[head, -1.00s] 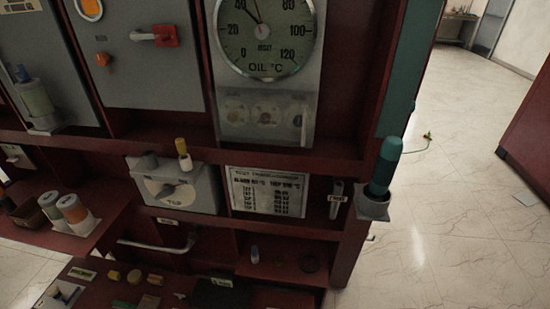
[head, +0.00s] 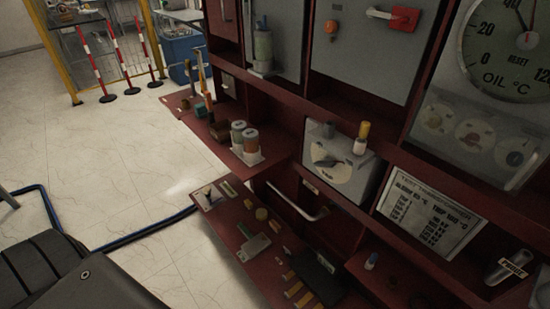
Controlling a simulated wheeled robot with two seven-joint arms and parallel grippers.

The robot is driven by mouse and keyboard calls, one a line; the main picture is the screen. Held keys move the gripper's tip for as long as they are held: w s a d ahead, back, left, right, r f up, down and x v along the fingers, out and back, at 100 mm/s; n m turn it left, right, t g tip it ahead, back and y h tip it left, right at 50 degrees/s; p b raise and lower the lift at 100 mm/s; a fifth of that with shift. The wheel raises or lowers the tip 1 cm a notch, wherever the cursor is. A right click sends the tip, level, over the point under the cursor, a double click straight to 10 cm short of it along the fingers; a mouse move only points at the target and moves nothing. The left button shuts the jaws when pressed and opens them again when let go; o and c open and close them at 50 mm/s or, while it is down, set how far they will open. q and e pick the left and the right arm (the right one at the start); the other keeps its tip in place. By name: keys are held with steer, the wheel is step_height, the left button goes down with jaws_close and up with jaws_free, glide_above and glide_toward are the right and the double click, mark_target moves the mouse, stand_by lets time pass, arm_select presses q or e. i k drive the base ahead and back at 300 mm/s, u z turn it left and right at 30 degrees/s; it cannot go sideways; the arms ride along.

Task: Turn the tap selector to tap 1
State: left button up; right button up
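The tap selector (head: 338,164) is a grey box on the dark red panel, right of the middle in the head view. Its front face carries a dark knob (head: 327,162) on a pale dial; the dial's marks are too small to read. A small bottle with a yellow cap (head: 361,138) stands by the box's right upper side. Neither of my grippers is in the head view.
A printed plate (head: 431,212) is to the right. Canisters (head: 246,139) stand on a left shelf. A lower shelf (head: 272,262) holds several small parts. Open floor (head: 110,165) lies left, crossed by a blue hose (head: 145,231).

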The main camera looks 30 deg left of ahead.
mark_target(328, 162)
steer(key=u, duration=1)
steer(key=k, duration=0.6)
steer(key=z, duration=1.55)
steer(key=i, duration=0.5)
